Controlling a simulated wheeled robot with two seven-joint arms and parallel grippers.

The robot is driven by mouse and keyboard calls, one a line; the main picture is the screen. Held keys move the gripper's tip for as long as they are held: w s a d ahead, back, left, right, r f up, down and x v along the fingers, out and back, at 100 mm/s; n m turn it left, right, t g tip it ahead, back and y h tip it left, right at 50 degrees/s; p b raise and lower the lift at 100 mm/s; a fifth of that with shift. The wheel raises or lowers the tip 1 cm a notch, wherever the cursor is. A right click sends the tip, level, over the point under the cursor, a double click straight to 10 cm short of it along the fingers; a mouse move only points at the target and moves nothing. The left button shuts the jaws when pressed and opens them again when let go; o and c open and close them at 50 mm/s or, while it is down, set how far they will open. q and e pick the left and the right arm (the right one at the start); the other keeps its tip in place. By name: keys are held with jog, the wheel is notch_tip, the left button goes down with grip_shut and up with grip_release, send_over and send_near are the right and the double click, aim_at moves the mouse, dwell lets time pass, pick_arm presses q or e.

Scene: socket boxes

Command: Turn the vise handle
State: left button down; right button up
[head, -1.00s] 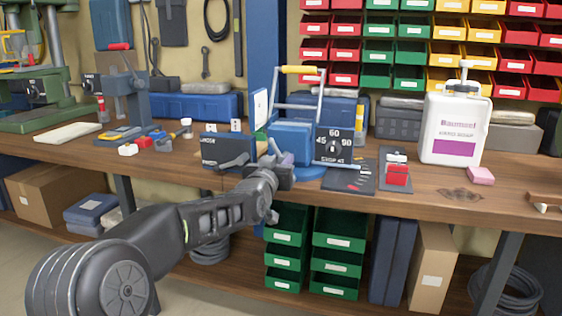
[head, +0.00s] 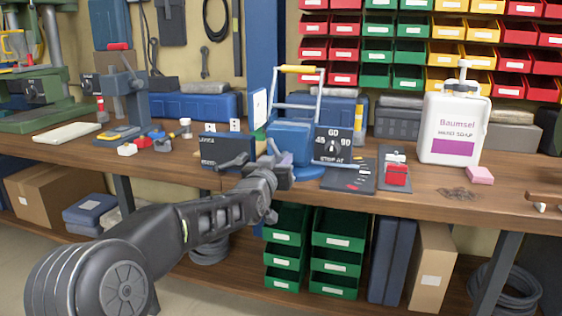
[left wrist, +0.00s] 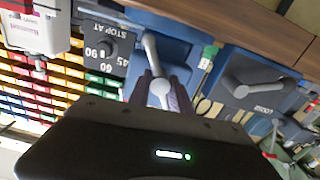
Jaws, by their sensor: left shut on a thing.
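A blue vise (head: 290,140) on a round blue base stands on the workbench near the middle of the head view. Its grey handle (left wrist: 150,45) with a rounded end shows in the left wrist view. My left gripper (head: 278,172) is at the front of the vise. In the left wrist view my left gripper (left wrist: 161,88) is shut on the handle's rounded end, with a finger on each side. A black dial plate (head: 333,145) marked 45, 60 and 90 is beside the vise. My right gripper is not in view.
A dark box with a grey lever (head: 222,152) stands just left of the vise. A black mat (head: 350,180), a red block (head: 397,175) and a white soap bottle (head: 452,125) are to the right. The workbench (head: 425,200) has bare wood at its front edge.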

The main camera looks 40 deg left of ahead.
pick_arm(q)
jog(key=shift+s+a+r, duration=0.1)
jog(key=shift+a, duration=0.2)
dwell(0.4)
jog(key=c, duration=1.4)
grip_release()
jog(key=o, duration=0.7)
jog(key=shift+d, duration=0.15)
jog(key=shift+c, duration=0.2)
jog(key=v, duration=0.7)
jog(key=shift+s+d, duration=0.15)
jog(key=shift+s, duration=0.2)
jog(key=shift+c, duration=0.4)
